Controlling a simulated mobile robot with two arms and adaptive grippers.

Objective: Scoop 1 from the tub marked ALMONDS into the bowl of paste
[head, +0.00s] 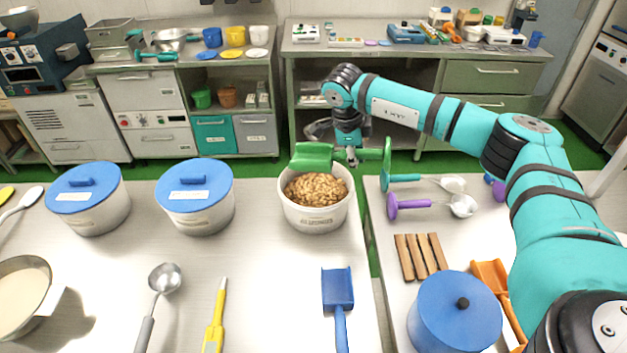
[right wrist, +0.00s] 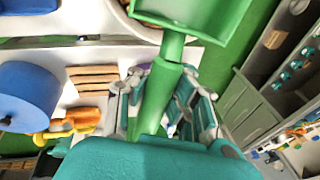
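The open white tub (head: 318,220) holds brown nuts (head: 316,188) and stands at the back edge of the table in the head view. Its front label seems to read ALMONDS. My right gripper (head: 349,156) is shut on the handle of a green scoop (head: 312,156). The scoop's head is over the tub's far rim, and the scoop also shows in the right wrist view (right wrist: 168,90). I cannot tell whether the scoop holds nuts. The bowl of paste (head: 20,295), with a cream filling, is at the far left. My left gripper is not in view.
Two white tubs with blue lids (head: 83,187) (head: 194,185) stand left of the nut tub. A steel ladle (head: 163,280), a yellow-handled tool (head: 216,318) and a blue scoop (head: 338,289) lie in front. The right table holds a blue lidded pot (head: 455,315) and wooden strips (head: 420,256).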

